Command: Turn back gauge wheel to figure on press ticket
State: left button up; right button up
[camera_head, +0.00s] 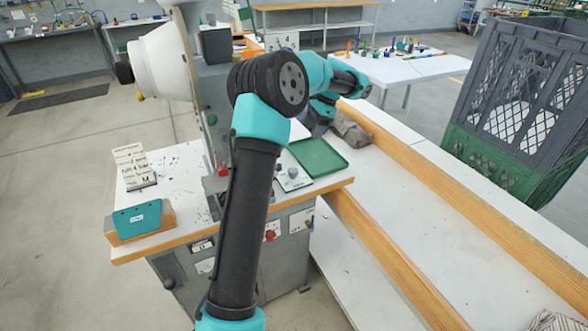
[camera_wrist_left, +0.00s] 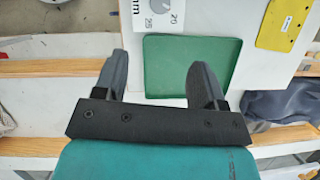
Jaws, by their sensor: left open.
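The back gauge wheel (camera_head: 292,172) is a small grey knob on a white plate on the press table, left of the green tray. In the left wrist view, its numbered plate (camera_wrist_left: 166,22) is cut off by the top edge, showing 20, 25 and "mm". The press ticket (camera_head: 133,166) stands at the table's left; its figures are too small to read surely. My left gripper (camera_head: 317,122) is beyond the wheel, partly hidden by its wrist. In the wrist view, the left gripper (camera_wrist_left: 157,72) is open and empty, fingers apart over the tray's near edge. My right gripper is out of view.
The green tray (camera_head: 318,158) lies empty beside the wheel plate. A grey cloth (camera_head: 350,133) lies behind it. A teal and wood block (camera_head: 139,221) sits at the table's front left. Wooden rails (camera_head: 400,262) edge the white bench at right.

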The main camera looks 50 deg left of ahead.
aim_at(293, 170)
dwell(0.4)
pick_arm(q)
jog(key=x, duration=1.7)
jog(key=shift+f, duration=0.15)
jog(key=shift+c, duration=0.2)
jog(key=c, duration=0.9)
jog(key=shift+o, duration=0.2)
jog(key=shift+s+m+t+y, duration=0.1)
jog(key=shift+m+t+y, duration=0.3)
jog(key=shift+m, duration=1.3)
jog(key=o, duration=0.9)
